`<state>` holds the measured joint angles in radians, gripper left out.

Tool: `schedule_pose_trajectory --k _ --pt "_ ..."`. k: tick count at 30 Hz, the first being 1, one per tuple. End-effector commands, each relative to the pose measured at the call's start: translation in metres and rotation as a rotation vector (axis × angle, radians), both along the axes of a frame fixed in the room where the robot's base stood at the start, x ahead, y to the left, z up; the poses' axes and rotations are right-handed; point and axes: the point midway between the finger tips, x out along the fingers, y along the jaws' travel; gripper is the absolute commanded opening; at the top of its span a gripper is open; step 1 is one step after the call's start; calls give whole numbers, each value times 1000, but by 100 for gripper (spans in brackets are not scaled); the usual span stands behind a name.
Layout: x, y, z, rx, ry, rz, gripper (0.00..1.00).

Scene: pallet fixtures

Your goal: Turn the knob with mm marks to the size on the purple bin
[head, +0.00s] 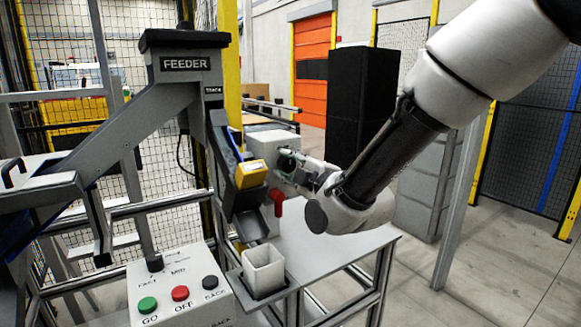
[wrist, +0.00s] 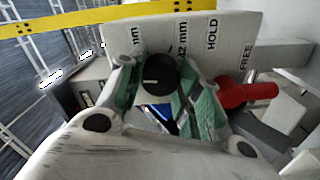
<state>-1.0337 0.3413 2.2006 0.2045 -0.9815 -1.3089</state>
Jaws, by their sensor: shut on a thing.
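The black knob (wrist: 158,72) is on the face of a pale box (wrist: 224,45), with printed mm marks beside it. One mark seems to read "42 mm"; another shows only "mm", its number hidden. A short white line shows on the knob, to the left of its middle. My gripper (wrist: 160,88) is shut on the knob, with a green-padded finger on each side. In the head view my gripper (head: 291,164) is at the front of the same box (head: 268,143), and the knob is mostly hidden. I cannot make out a purple bin in either view.
A red lever (wrist: 245,92) is close right of my gripper, by the "HOLD" and "FREE" labels. The feeder chute (head: 222,150) with a yellow block (head: 251,174) stands just left. A white open bin (head: 263,268) and a button panel (head: 180,290) are nearer.

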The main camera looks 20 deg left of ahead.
Motion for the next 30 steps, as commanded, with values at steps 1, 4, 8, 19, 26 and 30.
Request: schedule_pose_trajectory --k 1,4,8,19,26,30 --pt "0 0 -2 -18 -15 0 10" --pt "0 0 -2 -46 -47 0 10" --pt "0 0 -2 -70 -76 0 10" --pt "0 0 -2 -89 -98 0 10" --pt "-1 0 -2 -89 -96 1 40" --pt "0 0 -2 -87 -98 0 56"
